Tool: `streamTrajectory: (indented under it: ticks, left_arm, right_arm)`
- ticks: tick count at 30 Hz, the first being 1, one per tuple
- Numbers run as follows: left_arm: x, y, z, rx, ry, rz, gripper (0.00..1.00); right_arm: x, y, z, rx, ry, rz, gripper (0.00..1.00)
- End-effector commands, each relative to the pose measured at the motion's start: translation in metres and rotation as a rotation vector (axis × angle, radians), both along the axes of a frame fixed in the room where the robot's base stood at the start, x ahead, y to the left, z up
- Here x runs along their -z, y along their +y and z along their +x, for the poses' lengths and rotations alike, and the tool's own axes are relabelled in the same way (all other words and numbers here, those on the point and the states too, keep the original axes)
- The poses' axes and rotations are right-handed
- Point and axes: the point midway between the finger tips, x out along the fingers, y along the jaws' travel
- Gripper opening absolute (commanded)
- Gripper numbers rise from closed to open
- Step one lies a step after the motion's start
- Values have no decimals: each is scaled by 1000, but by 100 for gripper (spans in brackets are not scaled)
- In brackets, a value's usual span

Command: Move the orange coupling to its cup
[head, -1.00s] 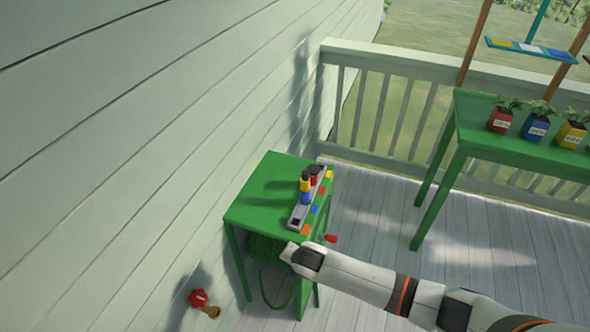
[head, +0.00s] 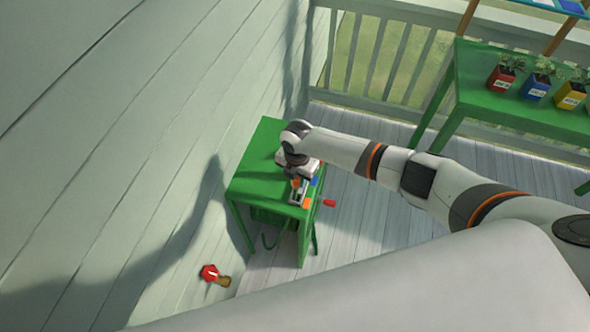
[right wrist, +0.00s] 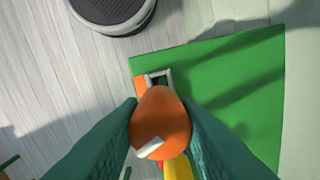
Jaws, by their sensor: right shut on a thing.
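The orange coupling (right wrist: 160,122) is held between the two teal fingers of my right gripper (right wrist: 161,108). In the head view my right gripper (head: 297,172) is over the grey rack (head: 299,196) on the small green table (head: 258,160). An orange patch between its fingers there looks like the coupling (head: 295,182). The rack's end cup (right wrist: 155,76), a grey frame with a dark opening, shows just past the coupling in the right wrist view, beside an orange label (right wrist: 140,88). The coupling hides part of the rack. My left gripper is not in view.
Yellow and red parts (right wrist: 178,167) show behind the coupling in the right wrist view. A red wall tap (head: 210,272) is at lower left. A larger green table (head: 520,113) with plant pots stands at right.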

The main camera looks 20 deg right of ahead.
Motion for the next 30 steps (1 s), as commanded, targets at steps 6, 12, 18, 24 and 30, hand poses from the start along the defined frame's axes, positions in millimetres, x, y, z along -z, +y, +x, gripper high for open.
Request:
streamTrajectory:
  ticks: [6,12,18,24,30]
  left_arm:
    - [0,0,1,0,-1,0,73]
    - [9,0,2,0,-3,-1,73]
    - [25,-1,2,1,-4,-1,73]
    - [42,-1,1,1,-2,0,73]
    - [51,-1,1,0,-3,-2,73]
  right_arm:
    - [-1,0,1,-10,-1,1,6]
    - [9,0,0,-14,-1,1,6]
    - [27,0,0,-14,-1,1,6]
    - [46,0,0,-14,-1,0,6]
    - [57,0,0,-14,-1,0,6]
